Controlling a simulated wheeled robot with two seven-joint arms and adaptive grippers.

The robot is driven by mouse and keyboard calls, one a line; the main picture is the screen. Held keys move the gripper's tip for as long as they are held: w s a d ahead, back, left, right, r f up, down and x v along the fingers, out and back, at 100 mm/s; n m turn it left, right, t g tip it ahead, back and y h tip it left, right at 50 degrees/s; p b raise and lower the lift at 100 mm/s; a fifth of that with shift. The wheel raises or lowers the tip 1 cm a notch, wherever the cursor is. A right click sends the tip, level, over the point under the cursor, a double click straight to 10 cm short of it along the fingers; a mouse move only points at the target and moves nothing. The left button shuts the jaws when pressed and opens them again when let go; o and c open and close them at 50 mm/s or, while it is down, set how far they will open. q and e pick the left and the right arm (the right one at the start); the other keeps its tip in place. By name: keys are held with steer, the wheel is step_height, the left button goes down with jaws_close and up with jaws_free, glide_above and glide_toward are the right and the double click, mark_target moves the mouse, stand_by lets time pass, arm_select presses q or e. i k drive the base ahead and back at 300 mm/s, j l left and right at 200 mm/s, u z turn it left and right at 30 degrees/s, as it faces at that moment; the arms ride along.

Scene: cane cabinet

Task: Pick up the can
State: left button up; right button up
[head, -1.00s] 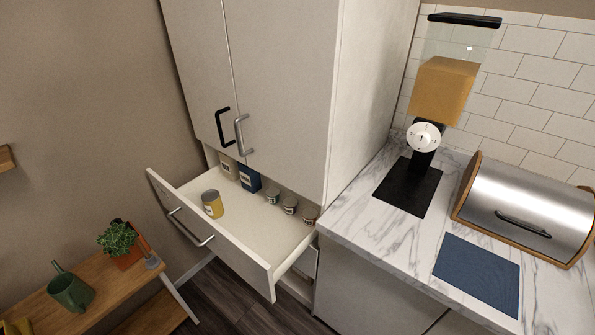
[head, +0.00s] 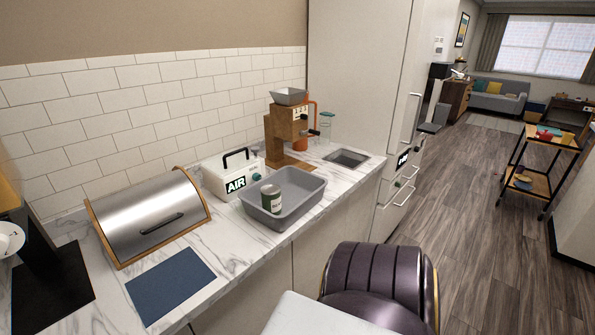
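A small can (head: 271,198) with a dark green and pale label stands upright in a grey rectangular tray (head: 297,217) on the marble counter. It is near the tray's left end, and its lower part is partly hidden by the tray's near wall. Neither of my grippers shows in the head view.
A steel bread bin (head: 150,215) and a blue mat (head: 170,285) lie left of the tray. A dark padded seat (head: 375,285) stands before the counter.

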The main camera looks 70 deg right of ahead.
mark_target(270, 195)
steer(key=z, duration=1.9)
steer(key=l, duration=0.35)
steer(key=i+l+u, duration=0.1)
steer(key=l, duration=0.25)
